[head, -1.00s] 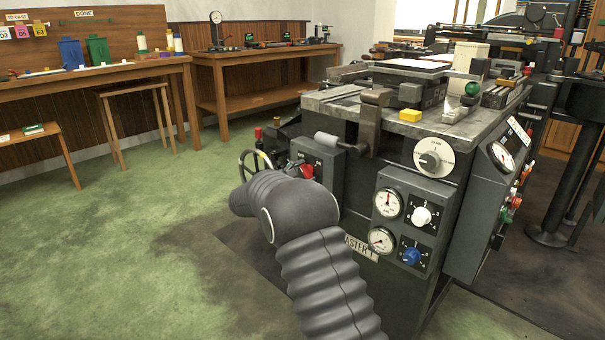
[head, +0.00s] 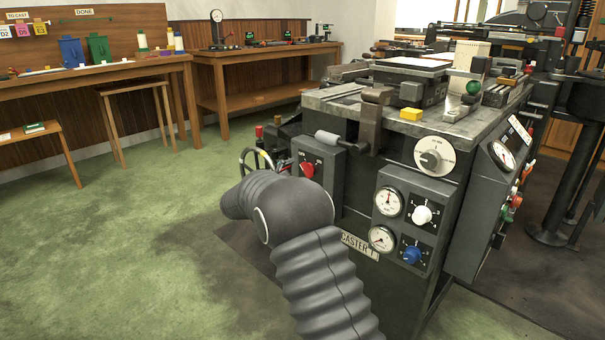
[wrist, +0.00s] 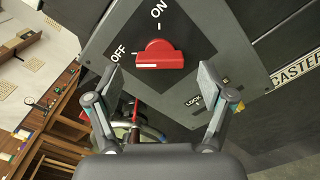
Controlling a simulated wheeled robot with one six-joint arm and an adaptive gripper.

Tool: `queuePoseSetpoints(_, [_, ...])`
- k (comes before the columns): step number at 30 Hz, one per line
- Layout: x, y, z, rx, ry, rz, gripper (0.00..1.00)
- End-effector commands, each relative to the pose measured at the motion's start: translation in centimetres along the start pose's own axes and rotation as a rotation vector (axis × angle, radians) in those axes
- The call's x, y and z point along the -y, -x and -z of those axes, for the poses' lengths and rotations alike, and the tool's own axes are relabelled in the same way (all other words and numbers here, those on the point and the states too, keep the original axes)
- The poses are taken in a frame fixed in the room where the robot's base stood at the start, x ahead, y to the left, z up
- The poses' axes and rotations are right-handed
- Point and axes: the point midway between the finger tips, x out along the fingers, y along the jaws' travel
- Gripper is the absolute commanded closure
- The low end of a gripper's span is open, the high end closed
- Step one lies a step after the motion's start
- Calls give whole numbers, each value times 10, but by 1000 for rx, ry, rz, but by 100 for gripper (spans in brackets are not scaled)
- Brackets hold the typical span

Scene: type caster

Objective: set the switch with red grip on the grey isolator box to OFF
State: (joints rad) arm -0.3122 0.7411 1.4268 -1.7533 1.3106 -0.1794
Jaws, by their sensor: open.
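The grey isolator box (wrist: 205,28) fills the upper part of the wrist view, with a dark plate marked ON and OFF. Its red grip (wrist: 160,54) sits in the middle of that plate. The grip lies across the picture, and a thin white line on it runs towards the OFF side at left. My gripper (wrist: 160,76) is open, with one finger on each side below the grip and nothing between them.
A LOCK mark is on the box's lower part. The caster (head: 345,105) stands behind and right, with a control panel (head: 405,222) of gauges and knobs. A handwheel (head: 250,160) is left of the box.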

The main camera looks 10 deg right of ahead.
Motion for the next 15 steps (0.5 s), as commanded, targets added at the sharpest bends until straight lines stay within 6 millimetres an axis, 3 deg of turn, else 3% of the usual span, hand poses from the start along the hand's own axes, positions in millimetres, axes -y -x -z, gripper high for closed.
queuePoseSetpoints(9, [0,63,0,-2,1,-1,19])
queuePoseSetpoints(15, [0,86,0,0,1,1,19])
